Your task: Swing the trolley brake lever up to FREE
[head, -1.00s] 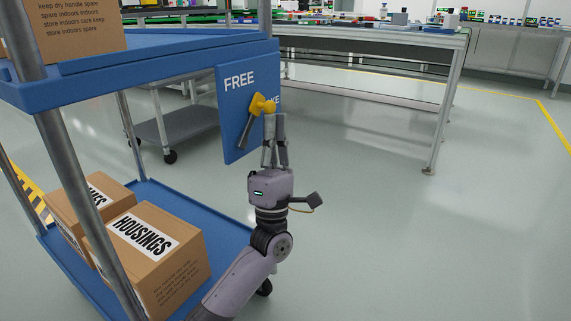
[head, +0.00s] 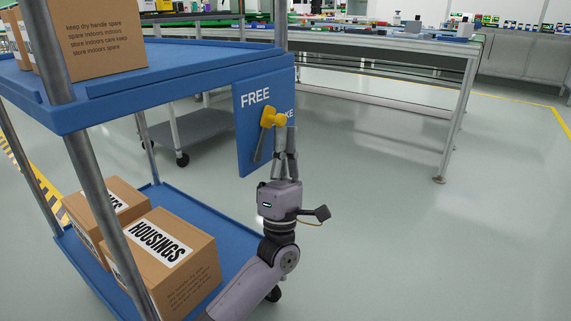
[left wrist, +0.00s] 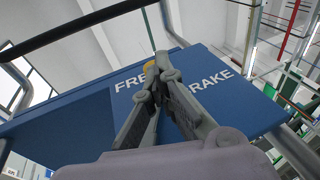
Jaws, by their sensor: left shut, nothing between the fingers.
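The brake lever (head: 267,120) is on the blue plate (head: 248,135) at the trolley's end. It has a yellow hub and arm, and its dark grip hangs down, slightly to the left, below the word FREE. The word BRAKE is partly covered in the head view; both words show in the left wrist view. My left gripper (head: 286,130) is shut and empty, pointing up, with its fingertips at the right side of the yellow hub. Whether they touch it I cannot tell. In the left wrist view the fingertips (left wrist: 157,62) hide most of the yellow part (left wrist: 150,65).
The blue trolley (head: 180,88) carries cartons on its upper shelf and HOUSINGS boxes (head: 170,265) on its lower one. A grey cart (head: 200,130) and a long workbench (head: 400,45) stand behind. The floor to the right is clear.

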